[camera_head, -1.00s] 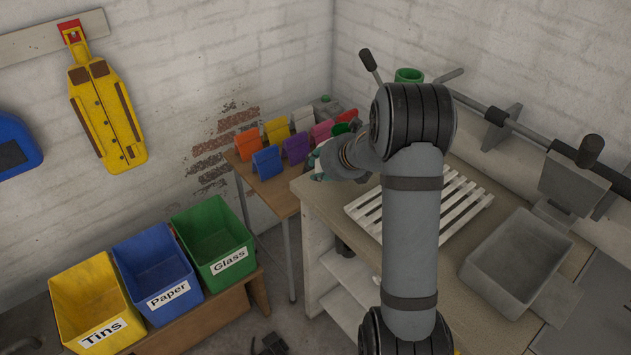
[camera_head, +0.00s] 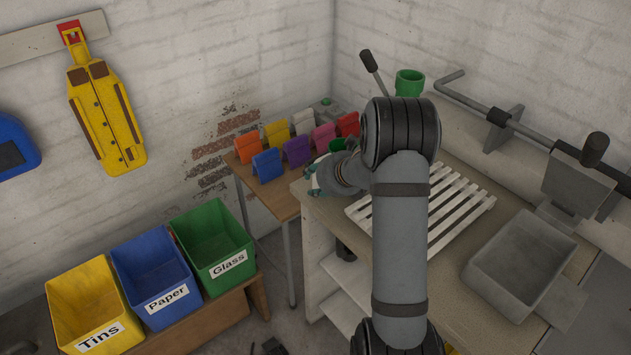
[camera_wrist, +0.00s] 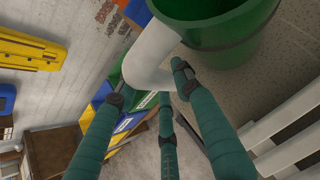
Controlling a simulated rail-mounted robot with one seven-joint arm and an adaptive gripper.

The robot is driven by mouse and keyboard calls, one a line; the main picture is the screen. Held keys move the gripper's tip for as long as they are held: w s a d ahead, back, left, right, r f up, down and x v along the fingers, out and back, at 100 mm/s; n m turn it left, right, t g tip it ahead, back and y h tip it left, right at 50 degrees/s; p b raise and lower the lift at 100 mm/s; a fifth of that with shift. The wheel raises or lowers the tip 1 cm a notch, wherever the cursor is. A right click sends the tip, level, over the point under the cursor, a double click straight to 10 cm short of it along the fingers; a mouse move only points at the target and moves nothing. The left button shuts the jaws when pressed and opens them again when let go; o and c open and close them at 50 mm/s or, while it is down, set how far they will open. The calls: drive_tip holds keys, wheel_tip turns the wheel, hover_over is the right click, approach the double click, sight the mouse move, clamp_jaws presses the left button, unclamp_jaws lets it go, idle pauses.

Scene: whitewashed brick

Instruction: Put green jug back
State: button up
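The green jug (camera_wrist: 225,30) fills the top right of the wrist view, with its white handle (camera_wrist: 152,60) towards my fingers. My gripper (camera_wrist: 150,88) has its teal fingers on both sides of the handle and appears shut on it. In the head view the jug's green rim (camera_head: 337,145) shows beside my wrist, near the worktop's far left corner; my arm hides most of it. My gripper (camera_head: 313,180) is partly visible at the worktop's left edge. I cannot tell whether the jug's base touches the worktop.
A green pot (camera_head: 409,84) stands by the back wall. A white slatted rack (camera_head: 462,205) and a grey basin (camera_head: 520,262) lie on the worktop to the right. Coloured holders (camera_head: 297,150) stand on a small table (camera_head: 278,197). Yellow, blue and green bins (camera_head: 212,240) are lower left.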

drive_tip(key=o, duration=0.4)
drive_tip(key=shift+c, duration=0.2)
drive_tip(key=shift+r, duration=0.2)
drive_tip(key=p+v, duration=0.1)
drive_tip(key=v, duration=1.1)
drive_tip(key=b+x, duration=0.1)
drive_tip(key=x, duration=1.1)
drive_tip(key=shift+f, duration=0.35)
drive_tip(key=shift+w+r+p, duration=0.1)
drive_tip(key=shift+r+p, duration=0.3)
drive_tip(key=shift+r, duration=1)
